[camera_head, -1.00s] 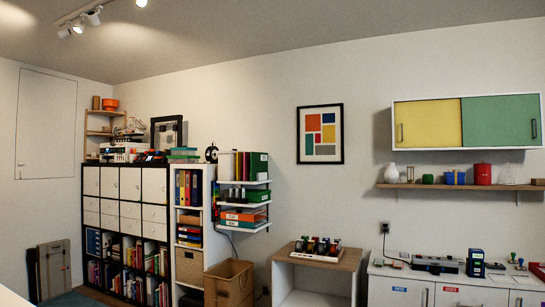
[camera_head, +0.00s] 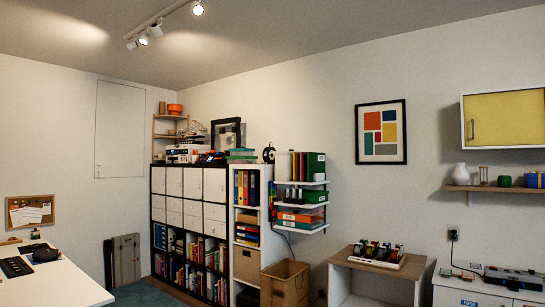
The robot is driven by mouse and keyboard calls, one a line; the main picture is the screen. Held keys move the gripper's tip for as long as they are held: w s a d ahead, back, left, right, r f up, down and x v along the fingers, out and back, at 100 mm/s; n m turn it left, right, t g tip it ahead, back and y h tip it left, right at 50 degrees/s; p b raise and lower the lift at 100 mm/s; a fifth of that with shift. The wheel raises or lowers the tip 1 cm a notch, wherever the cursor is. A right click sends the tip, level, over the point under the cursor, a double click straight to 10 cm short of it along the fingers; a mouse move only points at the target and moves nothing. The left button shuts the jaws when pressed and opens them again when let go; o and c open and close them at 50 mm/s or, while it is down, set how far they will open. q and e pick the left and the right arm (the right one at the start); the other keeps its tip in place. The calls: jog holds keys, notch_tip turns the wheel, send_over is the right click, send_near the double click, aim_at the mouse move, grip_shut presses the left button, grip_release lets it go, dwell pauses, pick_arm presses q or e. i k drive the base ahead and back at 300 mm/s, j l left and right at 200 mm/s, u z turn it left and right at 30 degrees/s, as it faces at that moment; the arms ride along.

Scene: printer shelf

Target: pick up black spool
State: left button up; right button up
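A black round object that looks like the black spool (camera_head: 269,154) stands upright on top of the narrow white shelf (camera_head: 234,215), at its right end. It is small and far away, so its details are hard to tell. It is beside the wall-mounted rack with books and folders. Neither of my grippers is in view.
A black-framed cube shelf (camera_head: 157,208) with books stands left of the narrow shelf. A cardboard box (camera_head: 285,282) is on the floor in front. A white desk (camera_head: 70,285) fills the lower left. A low cabinet with a wooden top (camera_head: 380,264) stands at right.

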aim_at(268, 155)
jog(key=i+u, duration=0.4)
jog(key=i, duration=2.05)
jog(key=i+j+z, duration=0.15)
jog(key=i, duration=0.7)
jog(key=i+j, duration=0.1)
jog(key=i, duration=0.8)
